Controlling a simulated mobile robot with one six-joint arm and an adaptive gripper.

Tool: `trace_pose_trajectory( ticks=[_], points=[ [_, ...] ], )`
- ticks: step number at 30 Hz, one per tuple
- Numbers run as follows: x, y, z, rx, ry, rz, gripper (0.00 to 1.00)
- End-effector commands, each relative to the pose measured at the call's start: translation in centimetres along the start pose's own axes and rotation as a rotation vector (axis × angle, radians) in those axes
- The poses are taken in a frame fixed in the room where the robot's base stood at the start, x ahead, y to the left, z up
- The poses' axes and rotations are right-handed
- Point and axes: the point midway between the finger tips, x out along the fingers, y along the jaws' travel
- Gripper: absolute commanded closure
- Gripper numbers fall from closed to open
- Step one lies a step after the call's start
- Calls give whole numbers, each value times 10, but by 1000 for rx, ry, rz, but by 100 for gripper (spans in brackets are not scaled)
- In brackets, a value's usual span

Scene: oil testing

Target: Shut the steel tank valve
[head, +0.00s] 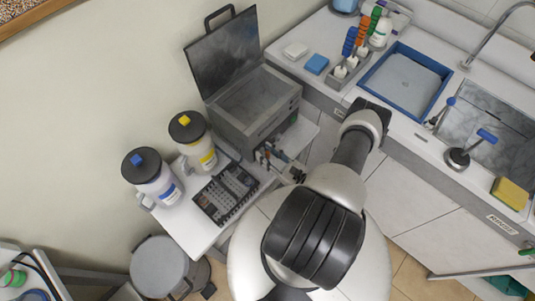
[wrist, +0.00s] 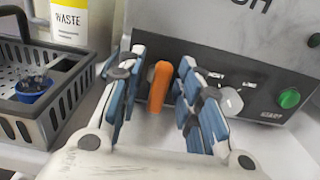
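The steel tank (head: 254,104) stands on the white bench in the head view, with its dark lid (head: 224,55) raised. In the wrist view its front panel (wrist: 225,45) fills the upper right. An orange valve handle (wrist: 159,86) sticks up in front of that panel, close to upright. My gripper (wrist: 160,68) is open, with its blue-padded fingers on either side of the handle. Gaps show between the handle and both fingers. The valve body and the handle's lower end are hard to make out. In the head view my gripper (head: 271,158) is at the tank's front, partly hidden by my arm.
A green start button (wrist: 289,98) and a white knob (wrist: 231,101) are on the panel, right of my fingers. A dark basket (head: 226,194) stands at the left, with a blue item inside. Two white jugs (head: 151,179) (head: 194,139) stand behind it, one labelled waste.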

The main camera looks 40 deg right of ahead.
Motion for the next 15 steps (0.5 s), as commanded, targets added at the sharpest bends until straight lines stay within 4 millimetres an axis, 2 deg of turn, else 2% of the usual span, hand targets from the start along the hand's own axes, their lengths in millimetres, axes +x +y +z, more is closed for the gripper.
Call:
trace_pose_trajectory(
  ticks=[2,13,15],
  points=[
    [0,0,0,0,0,0,75],
    [0,0,0,0,0,0,99],
    [0,0,0,0,0,0,100]
  ],
)
